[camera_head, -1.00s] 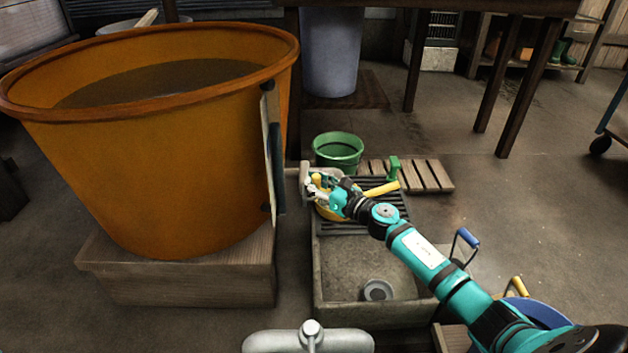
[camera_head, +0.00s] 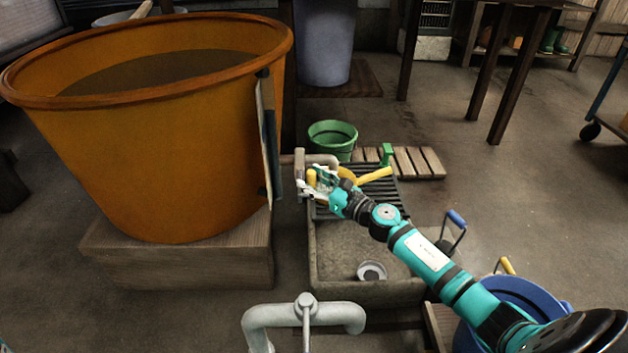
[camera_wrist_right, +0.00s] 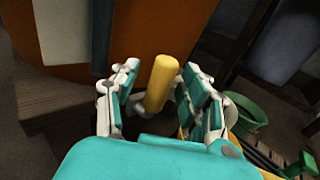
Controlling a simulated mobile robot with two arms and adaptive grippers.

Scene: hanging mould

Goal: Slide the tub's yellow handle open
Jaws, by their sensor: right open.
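The large orange tub (camera_head: 150,160) stands on a wooden block at the left. A grey pipe (camera_head: 322,159) with the yellow handle (camera_head: 311,177) is beside the tub's right side, above the sink. My right gripper (camera_head: 322,184) is at the handle. In the right wrist view the yellow handle (camera_wrist_right: 162,82) stands between the two spread fingers of the right gripper (camera_wrist_right: 161,76), with visible gaps beside it. My left gripper is out of view.
A stone sink (camera_head: 330,240) with a slatted rack lies below my arm. A yellow item (camera_head: 375,174) lies over the rack. A green bucket (camera_head: 332,140) is behind it, a blue bucket (camera_head: 520,300) at the lower right. A grey tap (camera_head: 305,315) is in front.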

